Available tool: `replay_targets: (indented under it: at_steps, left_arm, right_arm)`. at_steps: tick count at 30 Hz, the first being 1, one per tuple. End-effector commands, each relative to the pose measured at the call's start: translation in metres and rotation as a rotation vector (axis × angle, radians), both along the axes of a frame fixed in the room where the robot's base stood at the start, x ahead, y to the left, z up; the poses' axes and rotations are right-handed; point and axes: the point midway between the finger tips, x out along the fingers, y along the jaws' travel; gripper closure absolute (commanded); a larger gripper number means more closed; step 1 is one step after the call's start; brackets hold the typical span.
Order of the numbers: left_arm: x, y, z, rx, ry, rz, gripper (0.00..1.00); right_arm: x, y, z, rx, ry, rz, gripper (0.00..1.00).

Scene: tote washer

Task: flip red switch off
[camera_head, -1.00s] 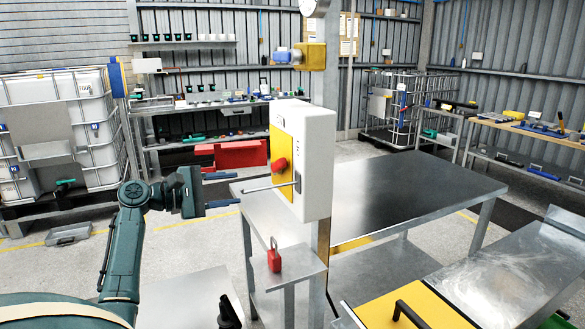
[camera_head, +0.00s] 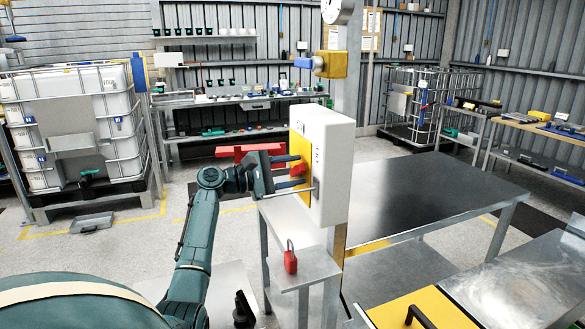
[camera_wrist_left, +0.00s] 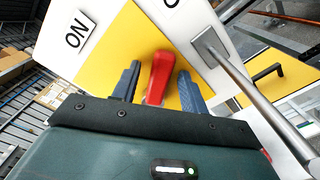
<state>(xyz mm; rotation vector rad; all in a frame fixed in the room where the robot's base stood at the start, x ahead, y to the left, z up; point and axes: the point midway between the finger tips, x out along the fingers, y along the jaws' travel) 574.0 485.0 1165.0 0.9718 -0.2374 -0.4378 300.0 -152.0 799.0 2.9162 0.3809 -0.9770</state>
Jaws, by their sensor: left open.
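The red switch (camera_head: 298,170) is a rotary handle on the yellow face plate (camera_head: 306,148) of the white switch box (camera_head: 331,160). My left gripper (camera_head: 292,170) is open at the plate, with its two blue fingers pointing at it. In the left wrist view the red switch (camera_wrist_left: 158,76) stands between the two open fingers (camera_wrist_left: 157,84), with a gap to the right finger; contact cannot be told. My right gripper is not in view.
A metal rod (camera_wrist_left: 245,90) with a square end sticks out beside the switch, close to my left gripper. A red padlock (camera_head: 290,258) stands on a small metal shelf (camera_head: 315,268) below the box. A steel table (camera_head: 430,190) is behind right.

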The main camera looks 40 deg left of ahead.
Motion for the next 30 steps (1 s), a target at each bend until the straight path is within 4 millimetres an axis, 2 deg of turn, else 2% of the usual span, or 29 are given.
replay_targets:
  at_steps: [9,25,30]
  left_arm:
    - [0.0025,-0.0013,-0.0005,0.0,0.001,-0.001,0.56]
    - [0.0021,-0.0011,-0.0006,0.001,0.001,0.0,1.0]
    - [0.0021,-0.0011,-0.0006,0.001,0.001,0.0,1.0]
  right_arm:
    - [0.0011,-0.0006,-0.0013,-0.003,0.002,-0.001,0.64]
    - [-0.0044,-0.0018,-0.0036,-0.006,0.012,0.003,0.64]
    - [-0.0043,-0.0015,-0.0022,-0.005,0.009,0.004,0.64]
